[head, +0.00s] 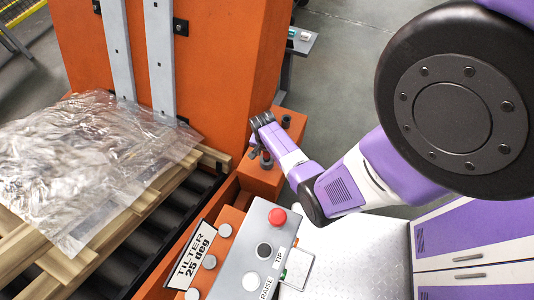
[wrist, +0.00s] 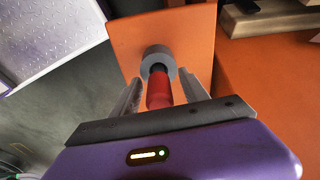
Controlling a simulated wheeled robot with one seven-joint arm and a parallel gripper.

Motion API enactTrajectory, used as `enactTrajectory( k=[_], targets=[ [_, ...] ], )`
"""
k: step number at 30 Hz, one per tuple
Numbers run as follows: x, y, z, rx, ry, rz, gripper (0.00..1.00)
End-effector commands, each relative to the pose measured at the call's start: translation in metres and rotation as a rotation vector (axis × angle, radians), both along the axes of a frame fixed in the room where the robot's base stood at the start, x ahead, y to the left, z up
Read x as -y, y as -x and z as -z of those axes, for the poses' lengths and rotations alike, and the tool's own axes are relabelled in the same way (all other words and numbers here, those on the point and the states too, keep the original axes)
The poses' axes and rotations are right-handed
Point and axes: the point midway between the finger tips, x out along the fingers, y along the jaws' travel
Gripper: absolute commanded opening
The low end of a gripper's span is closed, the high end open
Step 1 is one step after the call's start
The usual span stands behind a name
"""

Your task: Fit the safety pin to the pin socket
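In the wrist view the safety pin, with a red grip (wrist: 159,92), stands between the fingers of my gripper (wrist: 160,92). A gap shows on each side of the grip, so the fingers look open around it without touching. The pin's dark end meets the round grey pin socket (wrist: 145,54) on an orange block; its depth inside is hidden. In the head view my gripper (head: 258,145) is over the orange block, with a bit of the red grip (head: 267,153) showing by the fingers.
A dark post (head: 287,120) stands on the same block. A control panel with a red button (head: 277,217) is in front. A pallet with plastic-wrapped load (head: 90,160) lies on rollers at left. A tall orange column (head: 215,60) rises behind. Grey floor (head: 345,90) is clear beyond.

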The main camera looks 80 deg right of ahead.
Motion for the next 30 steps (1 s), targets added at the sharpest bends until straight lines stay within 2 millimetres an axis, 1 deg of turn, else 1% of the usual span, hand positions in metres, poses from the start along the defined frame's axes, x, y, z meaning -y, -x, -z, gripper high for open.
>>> enactTrajectory(
  k=[5,8,18,21,25,30],
  targets=[
    [-0.001,0.000,0.000,-0.001,-0.001,0.000,0.52],
    [-0.001,0.000,-0.007,0.000,0.000,0.000,0.52],
    [-0.007,-0.001,-0.058,0.001,0.002,-0.001,0.52],
    [-0.008,-0.001,-0.069,0.000,0.000,0.000,0.52],
    [-0.009,-0.002,-0.076,0.001,0.000,0.000,0.52],
    [-0.010,-0.002,-0.078,0.000,0.000,0.000,0.52]
  ],
)
